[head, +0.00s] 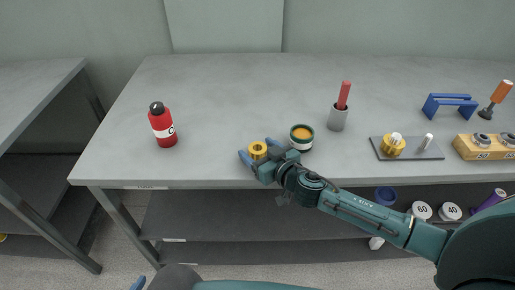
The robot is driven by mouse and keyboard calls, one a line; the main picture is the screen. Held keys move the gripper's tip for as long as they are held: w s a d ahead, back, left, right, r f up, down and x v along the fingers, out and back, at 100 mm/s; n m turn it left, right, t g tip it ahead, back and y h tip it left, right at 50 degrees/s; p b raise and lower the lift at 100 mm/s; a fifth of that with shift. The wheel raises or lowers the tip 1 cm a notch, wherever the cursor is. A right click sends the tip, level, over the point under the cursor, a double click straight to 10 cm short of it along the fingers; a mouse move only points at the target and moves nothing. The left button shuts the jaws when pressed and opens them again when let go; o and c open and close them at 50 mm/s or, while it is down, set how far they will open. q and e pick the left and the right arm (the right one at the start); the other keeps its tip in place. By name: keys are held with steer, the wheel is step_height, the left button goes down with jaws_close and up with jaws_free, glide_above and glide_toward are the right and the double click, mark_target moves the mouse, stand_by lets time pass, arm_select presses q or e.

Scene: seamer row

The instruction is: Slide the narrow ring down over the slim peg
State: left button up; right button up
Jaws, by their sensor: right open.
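A small yellow ring (258,149), which looks like the narrow one, is near the front edge of the bench. My right gripper (257,151) is there with its blue fingers apart, one on each side of this ring; I cannot tell whether they touch it. A grey plate (438,154) to the right bears two upright pegs. The slim peg (428,141) is bare. A larger yellow ring (391,149) sits around the other peg. Of my left gripper, only a blue fingertip (138,284) shows at the bottom left.
A dark green and white tin (302,145) stands close to the right gripper. A grey cup with a red stick (338,118), a blue stand (450,106) and a wooden block (466,151) with weights are further right. A red bottle (162,128) stands left. The bench's (230,95) middle back is clear.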

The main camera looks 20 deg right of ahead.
steer(key=shift+w+a+f, duration=0.1)
steer(key=shift+w+a, duration=0.05)
steer(key=shift+w, duration=0.25)
steer(key=c, duration=1.1)
steer(key=shift+c, duration=0.2)
